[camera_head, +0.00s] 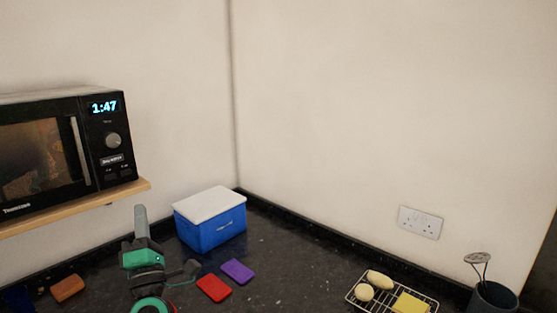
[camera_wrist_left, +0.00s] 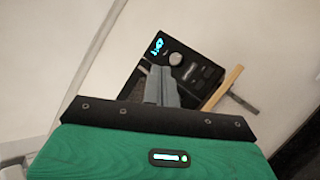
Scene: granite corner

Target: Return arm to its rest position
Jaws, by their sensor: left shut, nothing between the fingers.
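My left gripper (camera_head: 140,222) is upright in the lower left of the head view, its grey fingers pointing up. The fingers are together and empty. In the left wrist view the left gripper (camera_wrist_left: 161,86) also shows shut, with the microwave behind it. Its green and black arm comes up from the bottom edge in the head view, in front of the dark counter. My right gripper is not in view.
A microwave (camera_head: 100,150) sits on a wooden shelf (camera_head: 75,208) at left. A blue box with white lid (camera_head: 212,228) stands in the corner. Red (camera_head: 214,288), purple (camera_head: 237,271) and orange-brown (camera_head: 67,288) blocks lie on the counter. A wire rack (camera_head: 360,301) and dark pot (camera_head: 493,299) are at right.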

